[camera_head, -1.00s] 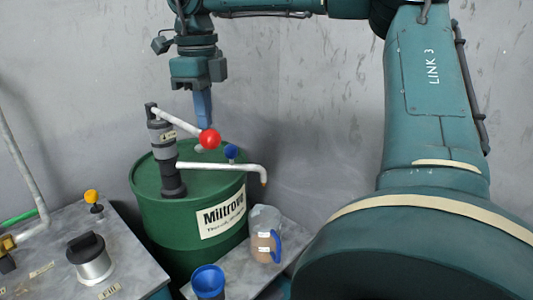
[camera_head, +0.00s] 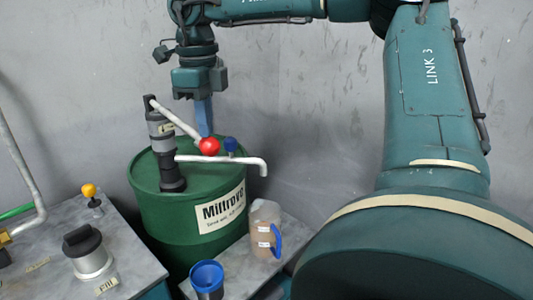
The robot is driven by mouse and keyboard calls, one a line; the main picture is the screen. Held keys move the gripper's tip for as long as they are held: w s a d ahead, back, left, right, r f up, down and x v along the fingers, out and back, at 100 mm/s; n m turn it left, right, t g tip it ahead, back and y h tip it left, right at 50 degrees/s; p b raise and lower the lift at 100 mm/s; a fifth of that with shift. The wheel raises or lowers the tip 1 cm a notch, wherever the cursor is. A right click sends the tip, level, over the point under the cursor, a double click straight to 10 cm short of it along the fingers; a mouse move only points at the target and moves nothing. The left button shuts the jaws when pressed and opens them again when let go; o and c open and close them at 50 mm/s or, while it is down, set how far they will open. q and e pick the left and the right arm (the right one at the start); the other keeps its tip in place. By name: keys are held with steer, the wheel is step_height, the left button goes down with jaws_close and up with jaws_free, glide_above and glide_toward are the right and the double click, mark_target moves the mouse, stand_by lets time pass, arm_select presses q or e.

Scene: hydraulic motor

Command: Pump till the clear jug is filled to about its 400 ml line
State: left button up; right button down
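A hand pump (camera_head: 166,150) stands upright on a green drum (camera_head: 190,222). Its white lever (camera_head: 175,118) slopes down right to a red ball knob (camera_head: 209,146). My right gripper (camera_head: 204,127) points down, its blue fingertips at the top of the knob. The fingers overlap in this view, so I cannot tell whether they are open, or whether they touch the knob. The pump's white spout (camera_head: 225,160) bends down above the clear jug (camera_head: 265,211). The jug has a blue handle and holds brownish liquid in its lower part; its markings are too small to read. My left gripper is out of view.
The jug stands on a grey shelf (camera_head: 232,262) beside the drum, with a blue-rimmed cup (camera_head: 207,278) in front. A grey bench (camera_head: 52,245) at left carries a black-capped filler (camera_head: 87,252) and a yellow knob (camera_head: 89,190). A blue cap (camera_head: 230,146) sits behind the spout.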

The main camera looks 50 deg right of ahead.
arm_select(q)
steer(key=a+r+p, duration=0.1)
steer(key=p, duration=0.3)
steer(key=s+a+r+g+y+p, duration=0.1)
steer(key=p, duration=0.3)
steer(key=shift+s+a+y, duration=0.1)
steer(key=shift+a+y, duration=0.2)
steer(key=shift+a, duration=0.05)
arm_select(e)
step_height(320, 180, up, 13)
steer(key=shift+f, duration=0.1)
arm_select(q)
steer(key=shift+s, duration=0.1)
arm_select(e)
steer(key=shift+r, duration=2.05)
